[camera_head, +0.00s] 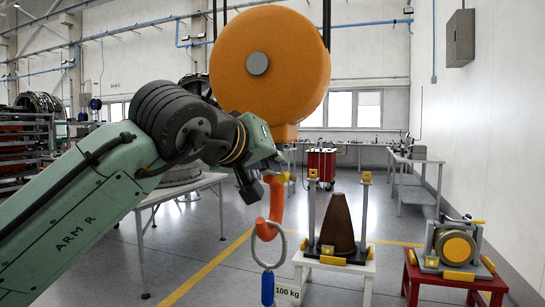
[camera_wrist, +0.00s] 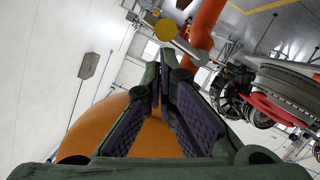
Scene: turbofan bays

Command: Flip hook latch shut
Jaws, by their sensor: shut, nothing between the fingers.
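The orange hook (camera_head: 276,200) hangs below the large orange hoist drum (camera_head: 290,60). A grey ring (camera_head: 283,245) hangs in its bend, with a blue weight (camera_head: 267,288) below it. My gripper (camera_head: 272,162) is beside the upper part of the hook, shut and empty. In the wrist view my gripper (camera_wrist: 165,75) points toward the latch, a grey bar (camera_wrist: 188,49) with a round yellow tab (camera_wrist: 165,30). The bar sticks out from the orange hook shank (camera_wrist: 205,25), so the latch looks open. The tab is just beyond the fingertips; I cannot tell whether they touch.
A white stand (camera_head: 350,270) with a brown cone (camera_head: 338,225) and upright posts is right of the hook. A red stand (camera_head: 430,277) is at far right. A table (camera_head: 190,188) with an engine part stands behind my arm. Floor between is open.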

